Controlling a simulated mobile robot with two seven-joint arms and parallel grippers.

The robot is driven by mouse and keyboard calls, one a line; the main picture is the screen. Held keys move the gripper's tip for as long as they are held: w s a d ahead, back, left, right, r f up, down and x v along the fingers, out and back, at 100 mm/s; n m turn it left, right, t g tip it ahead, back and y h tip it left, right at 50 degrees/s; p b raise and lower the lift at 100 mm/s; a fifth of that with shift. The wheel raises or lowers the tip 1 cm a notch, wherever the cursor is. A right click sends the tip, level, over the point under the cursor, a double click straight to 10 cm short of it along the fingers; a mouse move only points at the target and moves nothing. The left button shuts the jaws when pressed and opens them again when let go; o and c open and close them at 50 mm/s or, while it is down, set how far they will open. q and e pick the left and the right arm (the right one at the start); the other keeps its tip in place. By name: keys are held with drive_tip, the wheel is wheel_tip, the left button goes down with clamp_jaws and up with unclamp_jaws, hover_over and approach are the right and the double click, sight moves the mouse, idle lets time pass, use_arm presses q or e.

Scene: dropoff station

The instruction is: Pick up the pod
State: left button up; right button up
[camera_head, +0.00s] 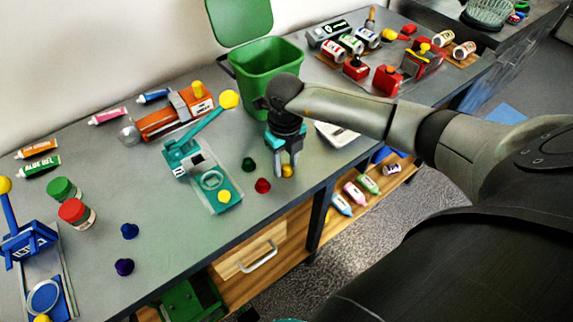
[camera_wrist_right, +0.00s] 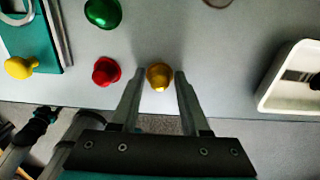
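The pods are small knobbed capsules on the grey bench. A yellow pod (camera_head: 287,171) lies near the bench's front edge, and it also shows in the right wrist view (camera_wrist_right: 159,77). My right gripper (camera_head: 285,168) points down at it; in the wrist view its open fingertips (camera_wrist_right: 159,72) stand on either side of the pod, with small gaps. A red pod (camera_head: 263,185) and a green pod (camera_head: 249,164) stand just left of the gripper. A blue pod (camera_head: 129,231) and a purple pod (camera_head: 124,267) are farther left. My left gripper cannot be made out.
A teal lever press (camera_head: 209,180) stands left of the pods. A green bin (camera_head: 264,75) is behind my gripper, and a white scale (camera_head: 338,135) is to its right. An orange machine (camera_head: 172,118), jars (camera_head: 76,212) and a blue press (camera_head: 30,243) stand farther left.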

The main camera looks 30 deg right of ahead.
drive_tip(key=c, duration=0.6)
